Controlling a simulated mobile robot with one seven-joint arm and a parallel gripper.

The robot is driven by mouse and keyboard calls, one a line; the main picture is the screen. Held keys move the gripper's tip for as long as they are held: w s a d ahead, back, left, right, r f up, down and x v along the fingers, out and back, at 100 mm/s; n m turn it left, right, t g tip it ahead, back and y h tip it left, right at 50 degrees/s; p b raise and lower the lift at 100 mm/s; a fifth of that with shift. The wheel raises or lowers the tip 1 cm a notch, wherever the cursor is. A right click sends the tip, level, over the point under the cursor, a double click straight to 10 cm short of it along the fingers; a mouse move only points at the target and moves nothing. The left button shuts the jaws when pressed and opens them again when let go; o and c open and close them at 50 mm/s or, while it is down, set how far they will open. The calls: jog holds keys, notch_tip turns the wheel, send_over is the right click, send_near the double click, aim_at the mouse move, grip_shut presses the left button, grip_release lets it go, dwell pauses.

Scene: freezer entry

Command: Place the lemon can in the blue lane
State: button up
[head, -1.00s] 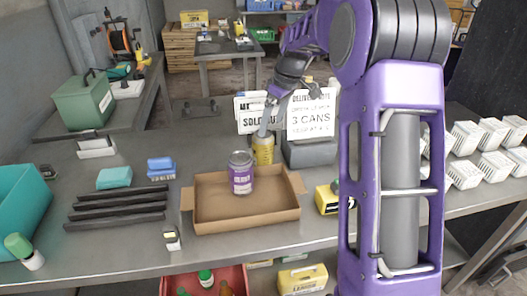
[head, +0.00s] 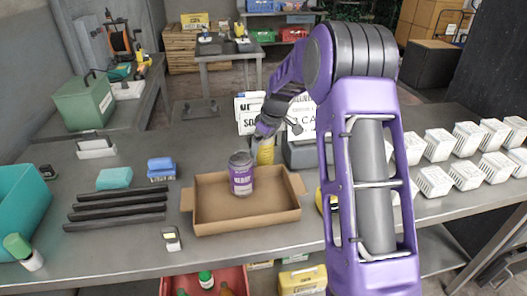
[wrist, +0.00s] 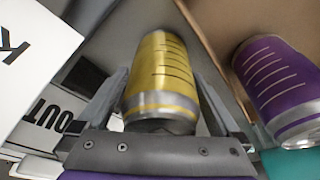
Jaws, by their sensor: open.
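The yellow can (head: 265,154), which I take for the lemon can, stands behind the cardboard tray, partly hidden by my arm in the head view. In the wrist view the yellow can (wrist: 161,72) lies between the two fingers of my gripper (wrist: 162,88). The fingers are open on either side of it; whether they touch it I cannot tell. In the head view my gripper (head: 264,133) is above the can, its fingers hard to make out. I cannot make out a blue lane; dark bars (head: 118,207) lie on the left of the table.
A purple can (head: 241,180) stands in the cardboard tray (head: 255,217), close beside my gripper in the wrist view (wrist: 278,85). White signs (head: 303,118) stand behind. Blue blocks (head: 161,166), a teal bin (head: 22,205) and several white baskets (head: 467,175) are on the table.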

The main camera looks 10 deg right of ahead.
jog(key=shift+r, duration=0.1)
grip_shut()
dwell(0.3)
